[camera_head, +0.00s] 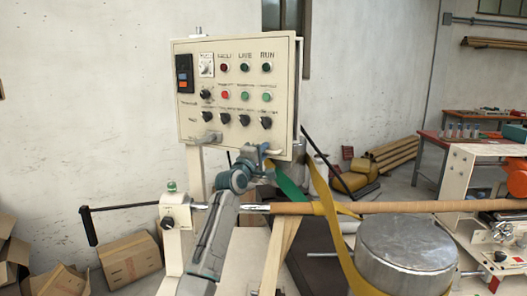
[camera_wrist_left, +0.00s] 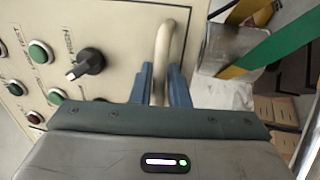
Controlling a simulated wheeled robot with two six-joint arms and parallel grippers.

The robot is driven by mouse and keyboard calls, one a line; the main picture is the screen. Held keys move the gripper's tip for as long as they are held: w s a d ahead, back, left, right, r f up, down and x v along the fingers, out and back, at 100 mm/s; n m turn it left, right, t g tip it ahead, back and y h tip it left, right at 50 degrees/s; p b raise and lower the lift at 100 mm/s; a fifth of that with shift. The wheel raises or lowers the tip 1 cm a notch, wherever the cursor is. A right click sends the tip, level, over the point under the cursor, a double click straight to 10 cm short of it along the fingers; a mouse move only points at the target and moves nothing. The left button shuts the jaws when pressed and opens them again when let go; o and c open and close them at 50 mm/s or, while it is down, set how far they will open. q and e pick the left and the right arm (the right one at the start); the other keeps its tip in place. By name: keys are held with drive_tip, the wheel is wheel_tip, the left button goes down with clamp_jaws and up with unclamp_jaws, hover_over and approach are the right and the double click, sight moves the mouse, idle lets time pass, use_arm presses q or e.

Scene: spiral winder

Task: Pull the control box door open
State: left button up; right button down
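The cream control box (camera_head: 236,125) stands on a post. Its front door carries a switch, labelled lamps, buttons and black knobs. A cream bar handle (camera_wrist_left: 163,45) is on the panel in the left wrist view, near the door's lower right in the head view. My left gripper (camera_head: 262,152) reaches up to that corner from below. In the left wrist view its two blue fingers (camera_wrist_left: 160,82) stand close on either side of the handle and look shut on it. The fingertip contact is partly hidden. I cannot tell whether the door is ajar. My right gripper is not in view.
A wrapped roller bar (camera_head: 390,207) runs to the right below the box, with a yellow strap (camera_head: 325,205) and a metal drum (camera_head: 405,250). A black-handled crank (camera_head: 88,226) sticks out left. Cardboard boxes (camera_head: 130,258) lie on the floor. Wall space left of the box is clear.

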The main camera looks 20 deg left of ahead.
use_arm(q)
clamp_jaws()
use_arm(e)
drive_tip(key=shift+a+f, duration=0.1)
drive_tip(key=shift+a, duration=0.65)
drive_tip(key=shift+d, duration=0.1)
